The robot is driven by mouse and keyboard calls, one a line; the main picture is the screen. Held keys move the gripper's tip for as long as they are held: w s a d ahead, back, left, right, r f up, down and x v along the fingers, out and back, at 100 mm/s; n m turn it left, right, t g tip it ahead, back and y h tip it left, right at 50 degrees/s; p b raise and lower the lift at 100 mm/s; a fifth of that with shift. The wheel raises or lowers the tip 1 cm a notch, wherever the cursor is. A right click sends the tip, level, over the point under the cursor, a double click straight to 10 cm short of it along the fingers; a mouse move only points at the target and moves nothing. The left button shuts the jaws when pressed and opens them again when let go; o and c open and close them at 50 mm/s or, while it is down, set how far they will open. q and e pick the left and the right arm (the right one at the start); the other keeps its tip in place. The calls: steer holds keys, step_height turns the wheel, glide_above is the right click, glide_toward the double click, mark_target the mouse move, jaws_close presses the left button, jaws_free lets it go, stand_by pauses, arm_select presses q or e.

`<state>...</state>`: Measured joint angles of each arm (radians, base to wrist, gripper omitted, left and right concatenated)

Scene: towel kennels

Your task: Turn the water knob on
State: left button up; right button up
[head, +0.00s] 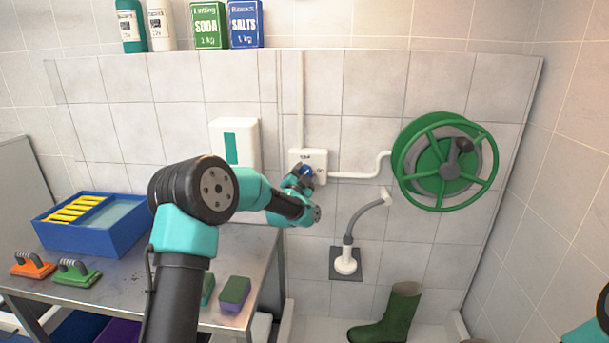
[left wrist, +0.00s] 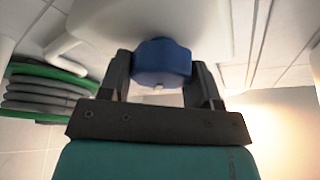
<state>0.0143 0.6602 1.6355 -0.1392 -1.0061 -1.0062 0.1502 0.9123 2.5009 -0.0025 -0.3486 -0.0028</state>
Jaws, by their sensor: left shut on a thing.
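The water knob is blue and sits on a white wall box (head: 322,162) with a pipe running right to the hose reel. In the left wrist view the blue knob (left wrist: 161,64) is between the two dark fingers of my left gripper (left wrist: 160,82), which is shut on it. In the head view my left gripper (head: 305,172) is at the box, and the knob (head: 306,170) is mostly covered by it. My right gripper is not in view; only a bit of my right arm shows at the lower right edge.
A green hose reel (head: 445,161) hangs to the right of the box. A white shower head (head: 345,262) on a grey hose hangs below. A white dispenser (head: 250,143) is left of the box. A blue tray (head: 95,224) and brushes stand on the metal table (head: 130,285). A green boot (head: 392,315) stands below.

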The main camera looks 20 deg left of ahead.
arm_select(q)
steer(key=m+g+h, duration=0.1)
steer(key=m, duration=0.2)
steer(key=m+g+h, duration=0.1)
steer(key=m, duration=0.2)
steer(key=shift+m, duration=0.4)
steer(key=shift+m+g+h, duration=0.3)
steer(key=shift+m+g, duration=0.5)
steer(key=shift+m, duration=1.3)
steer(key=o, duration=0.8)
steer(key=shift+o, duration=0.2)
steer(key=shift+s, duration=0.1)
steer(key=s+a, duration=0.2)
steer(key=s, duration=1.5)
steer(key=shift+a, duration=0.1)
